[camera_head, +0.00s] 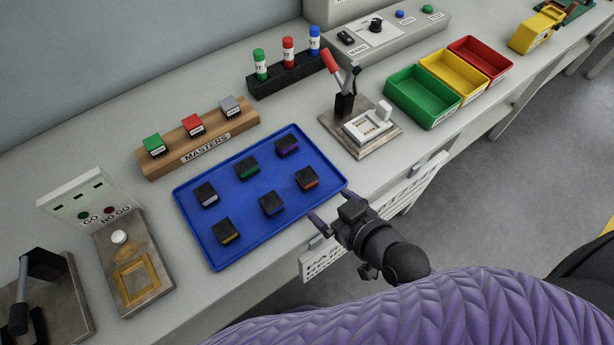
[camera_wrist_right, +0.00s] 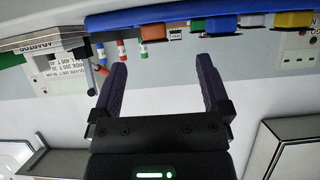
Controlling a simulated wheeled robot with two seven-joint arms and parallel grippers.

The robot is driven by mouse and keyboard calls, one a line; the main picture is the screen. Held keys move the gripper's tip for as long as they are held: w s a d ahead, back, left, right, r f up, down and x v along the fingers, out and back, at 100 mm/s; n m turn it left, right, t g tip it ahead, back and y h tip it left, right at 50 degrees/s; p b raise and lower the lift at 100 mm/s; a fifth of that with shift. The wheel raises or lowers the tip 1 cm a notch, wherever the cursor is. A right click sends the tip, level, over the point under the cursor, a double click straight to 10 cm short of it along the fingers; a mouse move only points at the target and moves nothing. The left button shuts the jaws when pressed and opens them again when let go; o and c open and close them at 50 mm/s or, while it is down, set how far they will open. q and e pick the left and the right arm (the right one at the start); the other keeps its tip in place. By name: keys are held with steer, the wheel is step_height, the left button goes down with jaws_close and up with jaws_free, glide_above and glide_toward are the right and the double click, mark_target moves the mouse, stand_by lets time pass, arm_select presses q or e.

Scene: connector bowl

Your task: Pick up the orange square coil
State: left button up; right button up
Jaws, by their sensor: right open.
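The orange square coil (camera_head: 307,178) is a small black block with an orange band, at the right side of the blue tray (camera_head: 222,262) in the head view. It also shows in the right wrist view (camera_wrist_right: 224,21), near the top. My right gripper (camera_head: 334,211) is just off the front right of the tray, apart from the coil. Its two purple fingers are spread and empty, and the wrist view shows clear space between them (camera_wrist_right: 160,80). My left gripper is not in view.
The tray holds several other coils: blue (camera_head: 272,204), yellow (camera_head: 225,231), green (camera_head: 247,168), purple (camera_head: 287,146) and a pale one (camera_head: 206,194). A lever fixture (camera_head: 362,130) stands behind right.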

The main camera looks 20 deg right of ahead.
mark_target(312, 182)
steer(key=b+x, duration=0.1)
steer(key=x, duration=0.2)
steer(key=b+x, duration=0.1)
steer(key=x, duration=0.2)
steer(key=w+r+b+x, duration=0.1)
steer(key=x, duration=0.2)
steer(key=shift+w+d+f, duration=0.1)
steer(key=shift+w+d, duration=0.15)
jaws_close()
